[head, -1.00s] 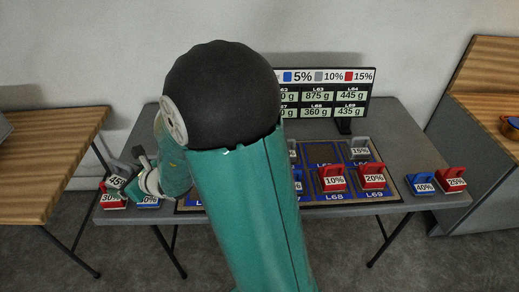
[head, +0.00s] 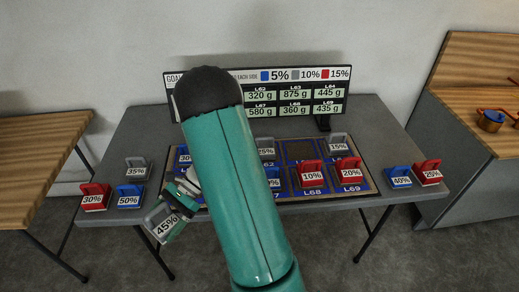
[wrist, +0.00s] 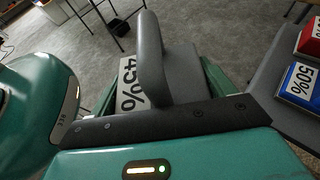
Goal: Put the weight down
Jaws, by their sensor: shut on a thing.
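My gripper (head: 180,203) is shut on the handle of a grey weight marked 45% (head: 161,224). The weight is tilted and appears at the table's front edge, left of the board; I cannot tell its height. In the wrist view the grey 45% weight (wrist: 180,75) hangs from its handle, with floor behind it. The board (head: 375,189) on the table has blue squares; red weights marked 10% (head: 312,176) and 20% (head: 350,171) and grey ones marked 25% (head: 265,154) and 15% (head: 338,149) stand on it. My arm hides its left middle.
Left on the grey table (head: 160,128) stand weights: red 30% (head: 95,199), blue 50% (head: 129,198), grey 35% (head: 136,170). Blue 40% (head: 399,179) and red 25% (head: 428,174) stand at the right. A sign (head: 300,92) with gram values stands at the back.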

